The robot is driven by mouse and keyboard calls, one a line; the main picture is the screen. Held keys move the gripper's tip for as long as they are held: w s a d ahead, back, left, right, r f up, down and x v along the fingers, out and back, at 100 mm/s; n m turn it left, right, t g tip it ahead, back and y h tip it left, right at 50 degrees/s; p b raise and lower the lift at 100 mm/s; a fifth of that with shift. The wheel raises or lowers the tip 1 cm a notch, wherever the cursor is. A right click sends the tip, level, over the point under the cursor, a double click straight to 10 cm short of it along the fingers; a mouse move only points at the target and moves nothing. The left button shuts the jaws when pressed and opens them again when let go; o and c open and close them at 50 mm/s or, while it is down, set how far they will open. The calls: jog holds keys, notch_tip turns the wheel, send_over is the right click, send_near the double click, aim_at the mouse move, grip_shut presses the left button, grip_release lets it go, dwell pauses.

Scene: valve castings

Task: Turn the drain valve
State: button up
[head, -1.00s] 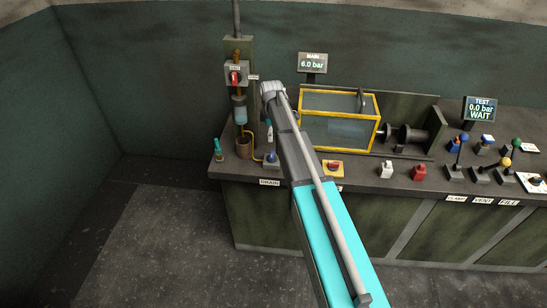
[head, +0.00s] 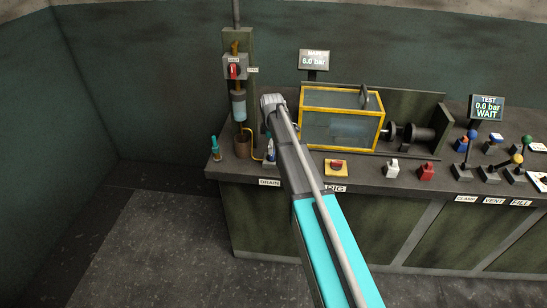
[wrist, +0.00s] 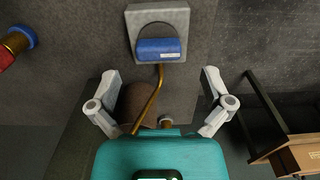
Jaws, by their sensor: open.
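The drain valve (wrist: 158,50) shows in the wrist view as a blue handle lying across a grey square base, with a brass pipe running from it. In the head view the valve (head: 270,156) stands behind the DRAIN label, partly covered by my arm. My gripper (wrist: 160,76) is open and empty. Its two fingers are spread wide, and the handle lies ahead of them, near the top middle of the wrist view, apart from both fingers. In the head view my gripper is mostly hidden by the arm.
A brown cup (head: 242,146) stands left of the valve, under a pipe column with a red switch (head: 233,71). A teal bottle (head: 215,148) is at the bench's left end. A yellow-framed box (head: 341,118) and a red knob on a yellow plate (head: 337,167) are to the right.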

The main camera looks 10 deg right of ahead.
jog(key=shift+f+b, duration=1.55)
jog(key=shift+f, duration=0.35)
